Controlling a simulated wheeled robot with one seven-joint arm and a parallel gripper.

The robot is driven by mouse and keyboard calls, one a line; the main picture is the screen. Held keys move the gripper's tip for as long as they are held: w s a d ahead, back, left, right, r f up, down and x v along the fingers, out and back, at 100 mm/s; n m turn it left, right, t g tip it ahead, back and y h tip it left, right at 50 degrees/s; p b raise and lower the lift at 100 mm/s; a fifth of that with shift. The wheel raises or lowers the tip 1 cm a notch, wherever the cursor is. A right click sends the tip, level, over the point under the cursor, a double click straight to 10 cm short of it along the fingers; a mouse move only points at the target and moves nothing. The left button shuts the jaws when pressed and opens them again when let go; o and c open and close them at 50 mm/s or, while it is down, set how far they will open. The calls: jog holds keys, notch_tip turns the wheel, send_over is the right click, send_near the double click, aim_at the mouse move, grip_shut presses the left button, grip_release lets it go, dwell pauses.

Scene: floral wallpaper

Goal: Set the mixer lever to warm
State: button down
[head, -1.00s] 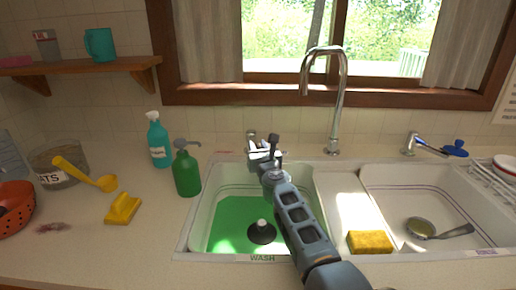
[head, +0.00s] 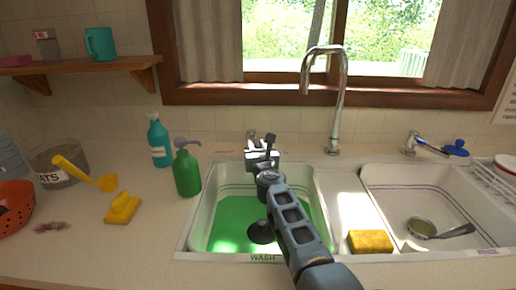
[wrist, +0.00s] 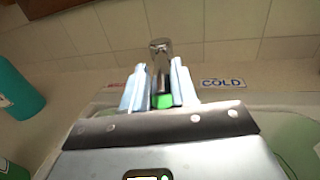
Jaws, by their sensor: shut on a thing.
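The chrome mixer lever (wrist: 161,48) stands upright at the back of the left basin. In the wrist view its top shows beyond my gripper (wrist: 158,84), whose two pale fingers are shut on its lower part from both sides. A blue COLD label (wrist: 223,83) is to its right, and a red label (wrist: 117,84) to its left is mostly hidden by a finger. In the head view my gripper (head: 262,154) is at the back rim, and the tap's small chrome top (head: 251,134) shows just behind it.
A tall chrome spout (head: 341,100) rises to the right. A green soap bottle (head: 186,170) stands close on the left, and a yellow sponge (head: 370,241) sits between the basins.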

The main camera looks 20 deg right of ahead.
jog(key=a+m+g+h+b, duration=0.1)
jog(key=h+b, duration=0.1)
jog(key=b, duration=0.2)
jog(key=w+a+m+g+h+b, duration=0.1)
jog(key=a+m+h+b, duration=0.1)
jog(key=h+b, duration=0.1)
jog(key=a+m+h+b, duration=0.1)
jog(key=m+h+b, duration=0.1)
jog(key=b, duration=0.2)
jog(key=shift+w+a+f+g+h+b, duration=0.2)
jog(key=shift+w+a+g+h+b, duration=0.15)
jog(key=shift+a+g+h+b, duration=0.05)
jog(key=shift+a+r+m+b, duration=0.1)
jog(key=shift+r+m+b, duration=0.05)
jog(key=shift+m+b, duration=0.2)
jog(key=c, duration=1)
grip_release()
jog(key=shift+o, duration=0.2)
jog(key=p+v, duration=0.1)
jog(key=v, duration=0.6)
jog(key=shift+s+a, duration=0.25)
jog(key=shift+a, duration=0.05)
